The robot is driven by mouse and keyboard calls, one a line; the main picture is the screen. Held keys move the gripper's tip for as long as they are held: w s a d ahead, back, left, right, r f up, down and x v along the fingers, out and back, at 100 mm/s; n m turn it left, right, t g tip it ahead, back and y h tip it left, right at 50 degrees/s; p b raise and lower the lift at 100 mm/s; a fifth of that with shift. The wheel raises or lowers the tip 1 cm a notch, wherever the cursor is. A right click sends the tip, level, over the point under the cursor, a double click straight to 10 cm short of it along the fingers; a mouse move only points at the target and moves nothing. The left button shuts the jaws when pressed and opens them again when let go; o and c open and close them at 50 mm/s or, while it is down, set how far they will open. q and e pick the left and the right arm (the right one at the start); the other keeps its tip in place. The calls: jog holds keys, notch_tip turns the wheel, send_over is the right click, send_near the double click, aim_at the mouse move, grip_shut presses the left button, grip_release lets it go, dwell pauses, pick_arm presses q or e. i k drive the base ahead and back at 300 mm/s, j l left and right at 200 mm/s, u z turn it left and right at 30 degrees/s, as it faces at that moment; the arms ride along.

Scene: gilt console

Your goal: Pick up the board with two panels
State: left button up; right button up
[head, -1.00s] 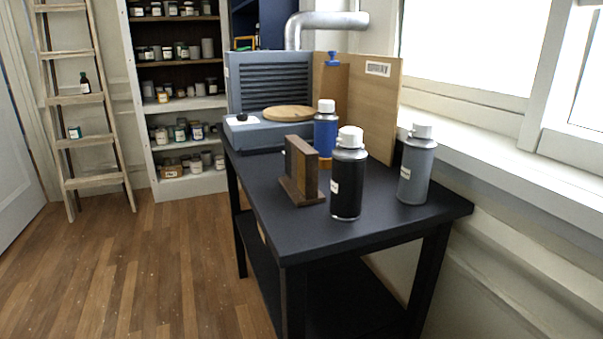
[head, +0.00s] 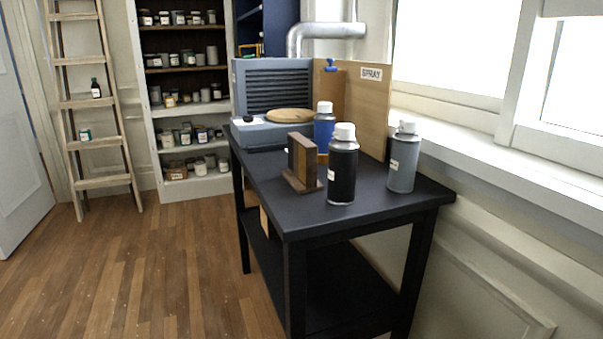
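The board with two panels (head: 302,160) stands upright on the black table (head: 262,187), near its left edge. It has wooden panels set on a flat brown base. A black spray can (head: 342,172) with a white cap stands just to its right and partly nearer to me. A blue can (head: 323,130) stands behind it. Neither of my grippers shows in the head view.
A grey can (head: 403,162) stands at the table's right. A grey louvred unit with a round wooden disc (head: 290,115) and a wooden SPRAY panel (head: 367,105) fill the table's back. A ladder (head: 97,110) and jar shelves stand behind. The wooden floor at left is clear.

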aim_at(303, 153)
jog(key=k+z, duration=0.15)
jog(key=z, duration=0.35)
jog(key=k+l+z, duration=0.1)
jog(key=z, duration=0.35)
jog(key=j+z, duration=0.1)
jog(key=z, duration=0.3)
jog(key=j+z, duration=0.15)
jog(key=z, duration=0.25)
jog(key=j+z, duration=0.15)
jog(key=z, duration=0.25)
jog(key=j, duration=1.15)
